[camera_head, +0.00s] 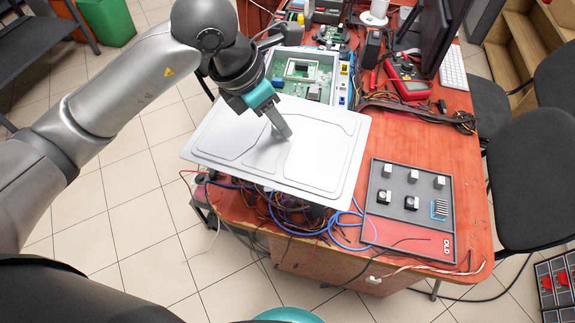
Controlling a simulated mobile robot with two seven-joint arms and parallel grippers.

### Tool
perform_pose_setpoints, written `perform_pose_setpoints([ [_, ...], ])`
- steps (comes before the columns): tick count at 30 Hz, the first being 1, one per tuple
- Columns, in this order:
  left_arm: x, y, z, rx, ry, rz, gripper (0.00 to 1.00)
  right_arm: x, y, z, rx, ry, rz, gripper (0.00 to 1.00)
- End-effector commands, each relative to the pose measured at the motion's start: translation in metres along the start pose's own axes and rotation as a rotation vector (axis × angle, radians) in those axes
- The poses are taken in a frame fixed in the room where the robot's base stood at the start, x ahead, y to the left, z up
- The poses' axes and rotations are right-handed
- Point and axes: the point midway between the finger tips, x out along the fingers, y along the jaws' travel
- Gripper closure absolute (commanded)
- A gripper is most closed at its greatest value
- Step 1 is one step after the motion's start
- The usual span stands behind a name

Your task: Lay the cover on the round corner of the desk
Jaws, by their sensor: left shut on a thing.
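The cover (325,160) is a flat, light grey metal panel with shallow pressed outlines. My left gripper (283,134) is shut on it near its middle, reaching from above. The cover spans over the left front part of the red desk (425,135), and its left end reaches out over the tiled floor. Whether its underside touches anything below cannot be told. The desk's rounded front right corner (482,262) is in view. The front left corner lies close to the cover's near edge, among cables. My right gripper is not in view.
An open computer case with a green board (303,72) stands behind the cover. Loose cables (300,212) hang below its near edge. A grey parts board (408,205) lies to the right. A red multimeter (405,78) and black cables lie behind. Bare desk shows between them.

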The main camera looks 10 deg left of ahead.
Motion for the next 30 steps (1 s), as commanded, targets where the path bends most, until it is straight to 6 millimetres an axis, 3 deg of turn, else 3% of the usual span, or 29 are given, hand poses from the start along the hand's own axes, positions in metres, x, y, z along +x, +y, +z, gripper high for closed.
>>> perform_pose_setpoints([
  [5, 0.0, 0.001, 0.001, -0.065, 0.002, 0.025, 1.0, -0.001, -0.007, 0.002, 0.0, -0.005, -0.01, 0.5],
  [8, 0.017, 0.001, -0.006, -0.073, 0.006, 0.025, 1.0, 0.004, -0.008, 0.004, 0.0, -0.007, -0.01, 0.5],
  [16, 0.085, 0.0, -0.035, -0.071, 0.007, 0.024, 1.0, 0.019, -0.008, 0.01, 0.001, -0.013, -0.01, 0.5],
  [21, 0.121, 0.001, -0.05, -0.071, 0.004, 0.025, 1.0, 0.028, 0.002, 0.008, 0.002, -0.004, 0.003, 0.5],
  [30, 0.145, 0.001, -0.059, -0.068, 0.002, 0.026, 1.0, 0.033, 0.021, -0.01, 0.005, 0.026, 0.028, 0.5],
])
